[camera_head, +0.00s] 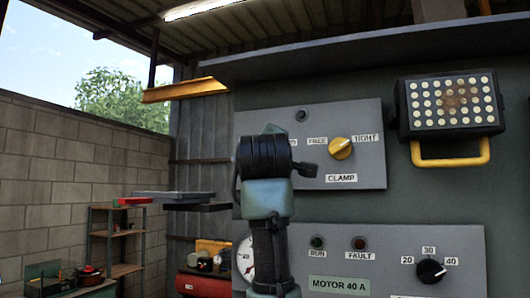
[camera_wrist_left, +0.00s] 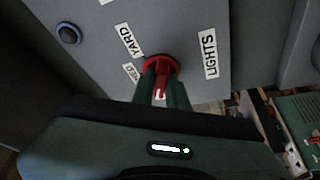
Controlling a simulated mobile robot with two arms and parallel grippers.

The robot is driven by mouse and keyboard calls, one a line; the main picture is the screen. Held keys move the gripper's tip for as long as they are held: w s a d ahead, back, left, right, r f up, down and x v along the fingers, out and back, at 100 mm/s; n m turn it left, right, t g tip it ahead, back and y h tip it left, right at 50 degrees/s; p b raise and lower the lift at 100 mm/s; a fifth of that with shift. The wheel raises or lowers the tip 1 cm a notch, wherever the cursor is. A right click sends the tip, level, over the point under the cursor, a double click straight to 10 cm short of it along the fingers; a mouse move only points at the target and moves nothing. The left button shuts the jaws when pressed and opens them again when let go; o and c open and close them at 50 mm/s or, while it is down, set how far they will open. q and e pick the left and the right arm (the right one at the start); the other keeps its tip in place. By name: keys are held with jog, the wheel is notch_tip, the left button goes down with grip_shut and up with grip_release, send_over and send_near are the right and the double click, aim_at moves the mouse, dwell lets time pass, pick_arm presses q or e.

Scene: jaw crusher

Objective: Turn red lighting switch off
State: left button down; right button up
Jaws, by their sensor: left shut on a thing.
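The red lighting switch (camera_wrist_left: 157,63) shows in the left wrist view on a grey panel, with the labels LIGHTS (camera_wrist_left: 209,58), YARD (camera_wrist_left: 130,40) and one partly hidden that seems to read SHED. Its handle, with a pale pointer line, points toward the bottom of the picture. My left gripper (camera_wrist_left: 162,88) is shut on the handle, one finger on each side. In the head view my left arm stands in front of the panels, and the switch and fingertips are hidden there. My right gripper is in neither view.
A panel with a yellow CLAMP knob (camera_head: 340,148) is right of my arm. Below it is a panel with RUN and FAULT lamps and a black MOTOR knob (camera_head: 431,271). A work lamp (camera_head: 450,105) hangs at the upper right. Shelves (camera_head: 118,243) stand far left.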

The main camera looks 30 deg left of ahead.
pick_arm(q)
jog(key=c, duration=1.4)
grip_release()
jog(key=shift+a, duration=0.1)
jog(key=b+v, duration=0.3)
jog(key=v, duration=0.5)
jog(key=shift+b, duration=0.3)
jog(key=shift+r, duration=0.1)
